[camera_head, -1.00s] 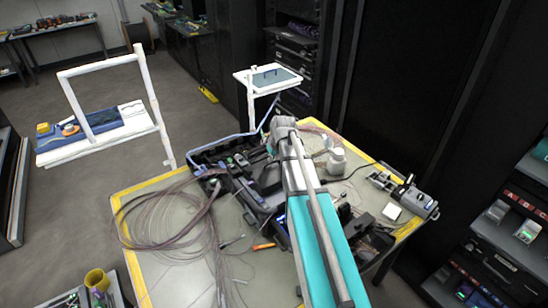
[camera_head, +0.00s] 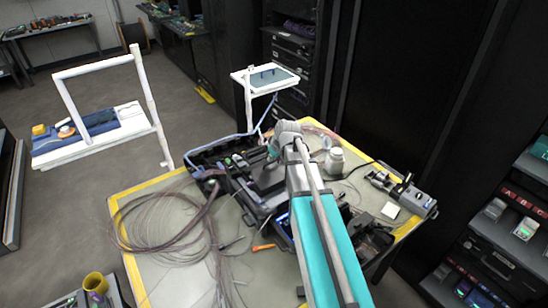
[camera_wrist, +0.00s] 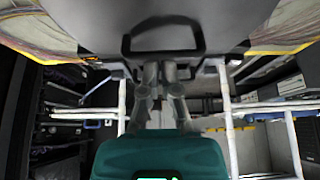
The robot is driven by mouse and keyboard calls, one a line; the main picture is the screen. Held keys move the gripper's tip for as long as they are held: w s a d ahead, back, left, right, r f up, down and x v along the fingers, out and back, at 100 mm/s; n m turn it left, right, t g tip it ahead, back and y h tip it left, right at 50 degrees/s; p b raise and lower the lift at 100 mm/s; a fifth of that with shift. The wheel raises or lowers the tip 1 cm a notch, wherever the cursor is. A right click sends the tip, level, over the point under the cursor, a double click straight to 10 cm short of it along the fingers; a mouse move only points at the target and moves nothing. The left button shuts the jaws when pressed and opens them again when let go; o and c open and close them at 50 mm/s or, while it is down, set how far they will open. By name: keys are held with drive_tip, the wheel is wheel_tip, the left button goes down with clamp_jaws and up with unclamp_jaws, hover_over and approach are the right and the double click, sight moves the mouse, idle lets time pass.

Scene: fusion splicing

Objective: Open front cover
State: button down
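A dark machine (camera_head: 262,203), which looks like the fusion splicer, stands mid-table in the head view, partly behind my arm. A dark grey panel (camera_head: 268,181) stands up from it. I cannot tell whether this panel is the front cover or how far it is open. My arm reaches over the table and bends down by the panel's far side. My gripper's fingers cannot be made out there, nor can I tell if they touch the panel. In the wrist view, a large smooth grey surface with a dark U-shaped frame (camera_wrist: 163,50) fills the top centre.
Loose fibre coils (camera_head: 155,218) cover the table's left side. A black tool tray (camera_head: 215,158) lies at the back left. A white bottle (camera_head: 334,160) and a small grey device (camera_head: 405,193) are on the right. Dark racks stand behind.

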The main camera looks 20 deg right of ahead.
drive_tip(key=shift+s+d+r+t, duration=0.1)
drive_tip(key=shift+s+t, duration=0.3)
drive_tip(key=shift+s, duration=0.1)
idle(0.3)
